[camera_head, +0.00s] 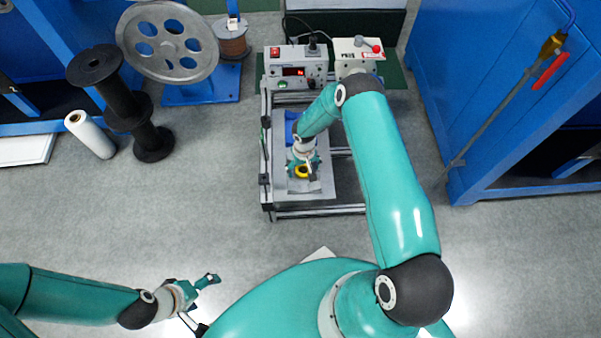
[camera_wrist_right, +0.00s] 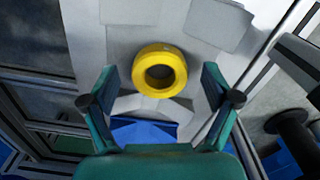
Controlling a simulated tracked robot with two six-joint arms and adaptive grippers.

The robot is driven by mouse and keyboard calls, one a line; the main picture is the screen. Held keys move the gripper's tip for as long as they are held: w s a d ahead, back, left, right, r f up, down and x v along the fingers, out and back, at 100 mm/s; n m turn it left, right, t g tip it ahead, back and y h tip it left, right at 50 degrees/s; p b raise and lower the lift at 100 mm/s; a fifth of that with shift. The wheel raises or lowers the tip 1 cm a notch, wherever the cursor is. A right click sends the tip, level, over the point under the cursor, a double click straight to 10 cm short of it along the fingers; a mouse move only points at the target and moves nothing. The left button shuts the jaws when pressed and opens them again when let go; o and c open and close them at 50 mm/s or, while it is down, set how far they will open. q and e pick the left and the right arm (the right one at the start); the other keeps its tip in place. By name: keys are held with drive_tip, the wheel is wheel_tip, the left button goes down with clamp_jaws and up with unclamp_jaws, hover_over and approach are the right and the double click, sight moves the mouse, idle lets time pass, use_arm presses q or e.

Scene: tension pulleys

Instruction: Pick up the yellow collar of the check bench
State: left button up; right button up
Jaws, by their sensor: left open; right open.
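The yellow collar (camera_head: 302,172) lies on a grey plate of the check bench (camera_head: 322,187), below my right gripper in the head view. In the right wrist view the collar (camera_wrist_right: 159,71) is a thick ring with a dark hole, seen ahead of the fingers. My right gripper (camera_wrist_right: 161,98) is open and empty, with one finger to each side below the collar in the picture; no contact shows. In the head view my right gripper (camera_head: 305,162) partly covers the bench near the collar. My left gripper (camera_head: 210,280) is open and empty over the floor at lower left.
A blue part (camera_head: 291,122) sits on the bench behind the collar. A control box with a red display (camera_head: 295,68) and a white box with a red knob (camera_head: 357,56) stand at the back. Black spools (camera_head: 110,95) and a white roll (camera_head: 90,134) stand left. Blue cabinets (camera_head: 480,90) stand right.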

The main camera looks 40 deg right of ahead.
drive_tip(key=shift+f, duration=0.25)
drive_tip(key=c, duration=1.2)
drive_tip(key=shift+c, duration=0.2)
